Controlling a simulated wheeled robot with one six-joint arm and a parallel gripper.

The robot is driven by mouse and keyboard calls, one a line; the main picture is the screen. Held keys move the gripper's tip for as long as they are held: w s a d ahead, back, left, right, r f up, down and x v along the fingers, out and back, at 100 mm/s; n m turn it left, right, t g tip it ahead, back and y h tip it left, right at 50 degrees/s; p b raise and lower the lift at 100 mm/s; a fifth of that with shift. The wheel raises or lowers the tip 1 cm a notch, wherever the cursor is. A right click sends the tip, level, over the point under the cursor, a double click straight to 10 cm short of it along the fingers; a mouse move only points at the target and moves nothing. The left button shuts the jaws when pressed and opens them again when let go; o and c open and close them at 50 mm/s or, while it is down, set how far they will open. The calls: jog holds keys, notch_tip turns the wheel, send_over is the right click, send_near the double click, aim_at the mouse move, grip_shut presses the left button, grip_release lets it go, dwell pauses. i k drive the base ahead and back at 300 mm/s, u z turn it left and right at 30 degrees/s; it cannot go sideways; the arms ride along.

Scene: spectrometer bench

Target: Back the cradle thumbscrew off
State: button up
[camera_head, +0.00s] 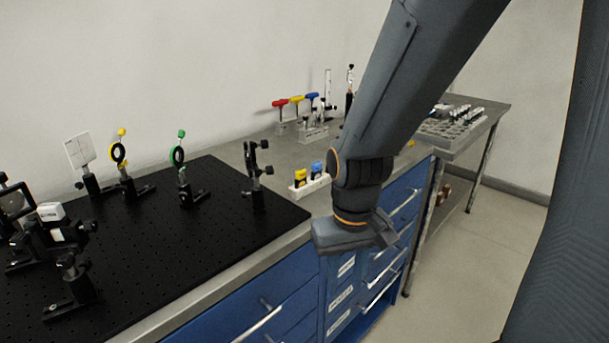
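The cradle thumbscrew cannot be singled out. A cluster of black mounts (60,237) with dark knobs and a white block (51,211) stands at the left edge of the black breadboard (150,262), and which knob is the thumbscrew is too small to tell. My gripper (352,236) hangs at the end of my arm, in front of the bench's front edge and well to the right of the mounts. Its fingers do not show, so I cannot see whether it is open or holds anything.
Upright mounts stand along the breadboard: a white card (79,149), a yellow-ringed one (119,155), a green-ringed one (179,157) and a black one (256,176). Hex keys (297,101) stand behind. A side table (470,135) holds a vial rack. Blue drawers have protruding handles (258,325).

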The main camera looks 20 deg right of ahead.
aim_at(89, 226)
jog(key=z, duration=0.05)
jog(key=k, duration=0.45)
jog(key=z, duration=0.55)
jog(key=i, duration=0.25)
jog(key=u, duration=2.1)
